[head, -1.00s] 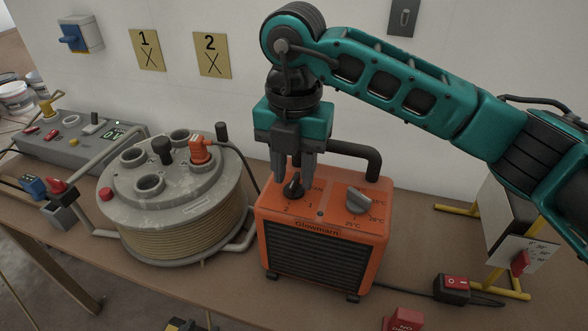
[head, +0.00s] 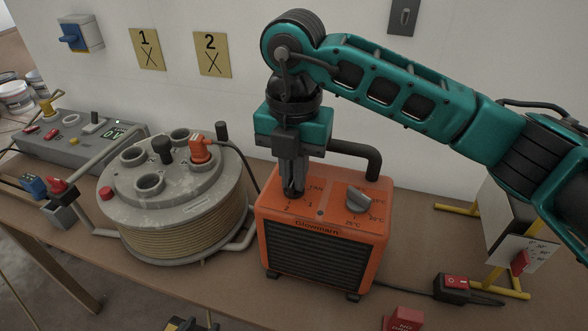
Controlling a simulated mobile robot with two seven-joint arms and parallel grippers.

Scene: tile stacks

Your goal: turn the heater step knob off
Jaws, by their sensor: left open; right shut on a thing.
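The orange heater (head: 322,218) stands on the table with a black front grille and two knobs on its top panel. The step knob (head: 292,191) is the dark one on the left, beside the marks FAN, 1 and 2. My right gripper (head: 293,186) comes down on it from above and is shut on it. The fingers hide most of the knob, so I cannot tell which mark it points to. The grey temperature knob (head: 358,200) on the right is clear of the gripper. My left gripper is not in view.
A cable reel (head: 180,205) stands close on the heater's left. A black handle (head: 368,160) rises behind the heater. A red rocker switch (head: 456,282) lies to the right on the table, and a grey control box (head: 75,150) is at far left.

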